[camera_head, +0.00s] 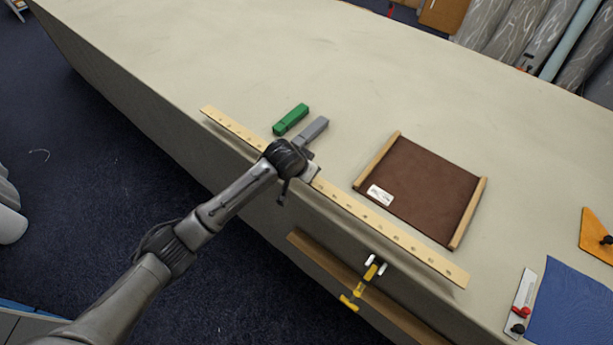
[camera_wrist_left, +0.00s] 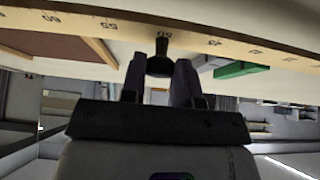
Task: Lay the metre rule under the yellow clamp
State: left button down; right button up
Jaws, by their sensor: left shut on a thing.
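The metre rule (camera_head: 393,232) is a long pale wooden strip with number marks, lying along the table's front edge. It looks slightly raised, with a shadow beneath it. My left gripper (camera_head: 309,173) is shut on it near its middle. In the left wrist view, the rule (camera_wrist_left: 215,42) crosses the top, and a dark knob on it sits between the fingers of my left gripper (camera_wrist_left: 160,75). The yellow clamp (camera_head: 359,288) is on the table's front side, below the rule's right half. My right gripper is not in view.
A green block (camera_head: 290,119) and a grey block (camera_head: 315,129) lie behind the gripper. A brown panel with wooden side bars (camera_head: 425,190) lies to the right. A wooden strip (camera_head: 318,255) runs along the table's front. A blue cloth (camera_head: 575,308) is at far right. The table's back left is clear.

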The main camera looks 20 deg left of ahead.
pick_arm(q)
jog(key=shift+w+a+f, duration=0.1)
jog(key=shift+a+f, duration=0.05)
jog(key=shift+f, duration=1.95)
jog(key=c, duration=0.9)
grip_release()
jog(key=shift+o, duration=0.2)
jog(key=p+v, duration=0.1)
jog(key=v, duration=1.1)
